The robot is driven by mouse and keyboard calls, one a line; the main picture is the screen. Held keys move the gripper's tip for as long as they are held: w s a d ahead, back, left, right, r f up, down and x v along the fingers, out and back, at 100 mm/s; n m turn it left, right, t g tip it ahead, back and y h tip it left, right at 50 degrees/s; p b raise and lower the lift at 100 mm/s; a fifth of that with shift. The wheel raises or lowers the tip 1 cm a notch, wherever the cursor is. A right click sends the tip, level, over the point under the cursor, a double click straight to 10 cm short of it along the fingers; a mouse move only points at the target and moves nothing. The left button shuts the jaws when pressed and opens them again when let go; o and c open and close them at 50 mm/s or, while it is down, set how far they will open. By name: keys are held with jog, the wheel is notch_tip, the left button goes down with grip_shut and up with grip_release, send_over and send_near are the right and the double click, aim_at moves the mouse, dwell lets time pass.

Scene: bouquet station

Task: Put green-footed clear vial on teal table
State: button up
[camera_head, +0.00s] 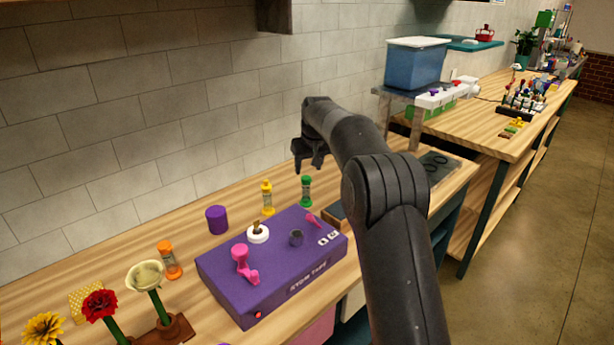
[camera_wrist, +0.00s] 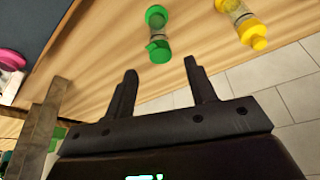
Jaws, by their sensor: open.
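The green-footed clear vial (camera_head: 306,191) stands on the wooden bench behind the purple box, with green ends and a clear middle. It also shows in the wrist view (camera_wrist: 157,34), just beyond my fingertips. My gripper (camera_head: 308,166) is open and empty, above and apart from the vial in the head view. Its two fingers show in the wrist view (camera_wrist: 161,70) with nothing between them. A teal flat surface (camera_head: 488,45), which may be the teal table, is far back at the upper right with a red item on it.
A yellow vial (camera_head: 267,198) stands left of the green one; an orange vial (camera_head: 169,260) is farther left. A purple box (camera_head: 275,285) with pink parts and a purple cylinder (camera_head: 217,220) are nearby. A blue bin (camera_head: 415,65) stands on a raised shelf. Tiled wall runs behind the bench.

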jog(key=s+d+r+m, duration=0.1)
jog(key=s+d+r, duration=0.35)
jog(key=s, duration=0.35)
jog(key=s+d+r+t, duration=0.1)
jog(key=s+d+r, duration=0.2)
jog(key=s+r, duration=0.35)
jog(key=s+d+r+m, duration=0.1)
jog(key=s+d+r, duration=0.25)
jog(key=s, duration=0.65)
jog(key=s+d+f, duration=0.2)
jog(key=s+f, duration=0.1)
jog(key=s, duration=0.6)
jog(key=s+d+f+m+h, duration=0.1)
jog(key=s+d+f, duration=0.1)
jog(key=s, duration=0.7)
jog(key=s+d+f+m, duration=0.1)
jog(key=s+f, duration=0.3)
jog(key=s, duration=0.5)
jog(key=shift+d+f+t, duration=0.3)
jog(key=shift+d+t, duration=0.1)
jog(key=shift+d, duration=0.3)
